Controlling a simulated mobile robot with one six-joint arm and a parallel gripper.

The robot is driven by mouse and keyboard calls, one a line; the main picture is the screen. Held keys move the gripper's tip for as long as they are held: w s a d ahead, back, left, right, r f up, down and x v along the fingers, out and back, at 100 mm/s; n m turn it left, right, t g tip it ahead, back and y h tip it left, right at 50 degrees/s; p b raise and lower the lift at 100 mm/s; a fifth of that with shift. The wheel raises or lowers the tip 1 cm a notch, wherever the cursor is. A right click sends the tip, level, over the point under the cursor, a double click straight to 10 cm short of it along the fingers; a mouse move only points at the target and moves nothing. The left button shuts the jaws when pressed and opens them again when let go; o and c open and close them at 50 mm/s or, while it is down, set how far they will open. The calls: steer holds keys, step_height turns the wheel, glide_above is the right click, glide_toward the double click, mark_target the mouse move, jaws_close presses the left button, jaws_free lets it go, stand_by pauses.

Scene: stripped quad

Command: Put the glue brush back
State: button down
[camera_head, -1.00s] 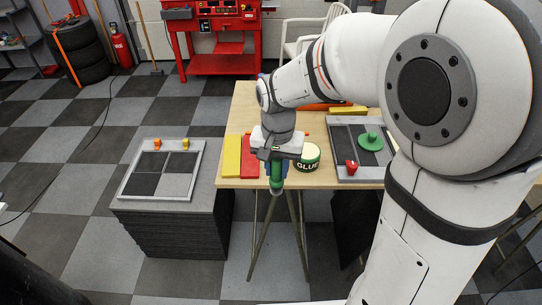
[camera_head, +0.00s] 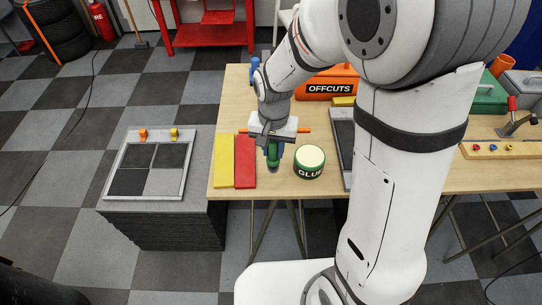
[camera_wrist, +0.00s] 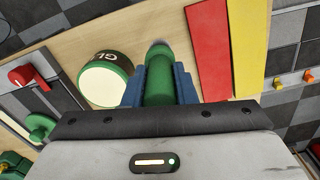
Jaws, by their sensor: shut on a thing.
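My gripper (camera_head: 273,150) is shut on the green handle of the glue brush (camera_head: 273,158), its blue fingers on either side. In the wrist view the brush (camera_wrist: 159,75) is a green cylinder with a greyish far end; its bristles cannot be made out. The glue pot (camera_head: 309,162), dark green with a GLUE label and a pale round top, stands on the table just right of the gripper. In the wrist view the pot (camera_wrist: 106,80) is left of the brush, apart from it. I cannot tell how high the brush is above the table.
A red bar (camera_head: 245,161) and a yellow bar (camera_head: 224,161) lie just left of the gripper. A grey framed panel (camera_head: 339,148) lies right of the pot. A stack with a tiled tray (camera_head: 187,190) stands left of the table.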

mark_target(273, 158)
steer(key=shift+s+f, duration=0.15)
steer(key=shift+f, duration=1.7)
steer(key=shift+f, duration=0.2)
steer(key=c, duration=1.2)
jaws_free()
steer(key=shift+o, duration=0.2)
